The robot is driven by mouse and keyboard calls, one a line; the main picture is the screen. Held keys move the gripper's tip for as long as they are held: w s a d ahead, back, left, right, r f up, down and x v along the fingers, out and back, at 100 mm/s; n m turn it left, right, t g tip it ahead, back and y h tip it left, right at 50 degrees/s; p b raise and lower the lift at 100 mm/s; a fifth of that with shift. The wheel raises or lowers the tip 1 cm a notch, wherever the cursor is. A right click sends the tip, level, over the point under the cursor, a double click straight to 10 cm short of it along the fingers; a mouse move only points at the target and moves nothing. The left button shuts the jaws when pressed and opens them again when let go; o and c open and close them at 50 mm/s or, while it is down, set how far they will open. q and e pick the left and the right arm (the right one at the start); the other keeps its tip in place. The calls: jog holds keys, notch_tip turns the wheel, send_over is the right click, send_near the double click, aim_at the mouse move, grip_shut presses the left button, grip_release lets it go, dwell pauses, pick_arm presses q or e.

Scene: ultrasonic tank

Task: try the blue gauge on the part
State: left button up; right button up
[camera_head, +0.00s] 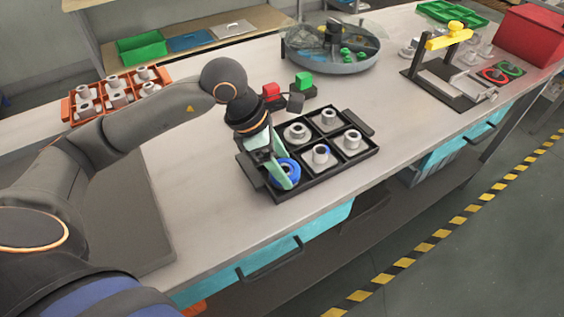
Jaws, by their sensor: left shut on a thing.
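My left gripper (279,171), with pale green fingers, points down at the near left corner of a black compartment tray (321,176). It is shut on the blue gauge (291,168), a ring that shows tilted between and behind the fingers. Whether the ring touches the tray or a part below it is hidden. Pale grey flanged parts stand in the tray: one at the back left (297,132), one at the back right (328,117), one at the front middle (320,155) and one at the right (352,141). My right gripper is not in view.
An orange crate (73,114) of parts is at left. A round grey tank (335,66), a yellow-topped fixture (448,38) and a red bin (532,35) stand farther back. The bench right of the tray is clear.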

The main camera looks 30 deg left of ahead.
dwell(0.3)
pick_arm(q)
jog(key=shift+r+p, duration=1.6)
jog(key=shift+r, duration=0.9)
notch_tip(320, 180, up, 4)
jog(key=shift+f+p, duration=0.1)
jog(key=shift+p, duration=1.1)
jog(key=shift+a, duration=0.1)
